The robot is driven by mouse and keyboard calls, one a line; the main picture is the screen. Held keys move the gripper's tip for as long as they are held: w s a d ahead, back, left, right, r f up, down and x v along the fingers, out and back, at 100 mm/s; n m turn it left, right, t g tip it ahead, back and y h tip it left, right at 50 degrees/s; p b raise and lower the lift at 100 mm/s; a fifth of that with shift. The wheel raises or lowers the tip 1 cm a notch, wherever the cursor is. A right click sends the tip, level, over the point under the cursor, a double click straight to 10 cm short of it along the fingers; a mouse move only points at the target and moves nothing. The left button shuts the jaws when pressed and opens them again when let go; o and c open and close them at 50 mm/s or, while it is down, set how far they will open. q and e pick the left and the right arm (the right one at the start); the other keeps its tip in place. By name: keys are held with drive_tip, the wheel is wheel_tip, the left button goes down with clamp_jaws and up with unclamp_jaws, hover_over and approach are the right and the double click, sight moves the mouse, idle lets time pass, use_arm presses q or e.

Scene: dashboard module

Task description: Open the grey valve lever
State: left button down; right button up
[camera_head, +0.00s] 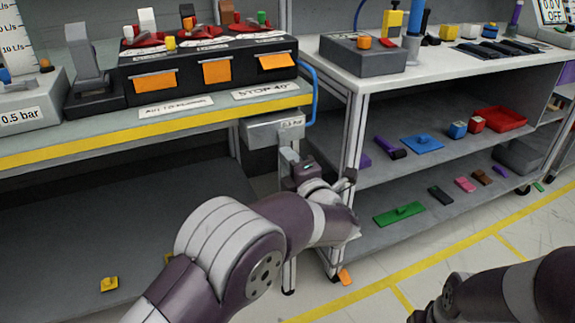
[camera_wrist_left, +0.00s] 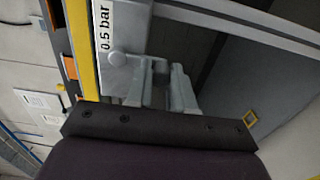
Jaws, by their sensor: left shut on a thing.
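The grey valve box (camera_head: 272,127) hangs under the front edge of the bench at its right end. In the left wrist view the box (camera_wrist_left: 122,62) carries a "0.5 bar" label and a round pivot. The grey valve lever (camera_wrist_left: 150,78) comes down from the box between my fingers. My left gripper (camera_head: 290,158) is just below the box and shut on the lever; it also shows in the left wrist view (camera_wrist_left: 153,92). In the head view the wrist hides much of the lever. My right arm shows at the lower right, with its gripper out of view.
The bench's yellow edge (camera_head: 150,132) runs above my left arm. A white-topped shelf unit (camera_head: 345,105) stands close to the right of the gripper, its post near my wrist. A blue hose (camera_head: 313,95) loops beside the box. Open floor lies at the lower right.

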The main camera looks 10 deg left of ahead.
idle(0.3)
use_arm(q)
drive_tip(key=c, duration=1)
unclamp_jaws()
drive_tip(key=p+v, duration=0.3)
drive_tip(key=v, duration=0.9)
drive_tip(key=shift+s+d, duration=0.2)
drive_tip(key=shift+s, duration=0.05)
drive_tip(key=shift+f, duration=0.1)
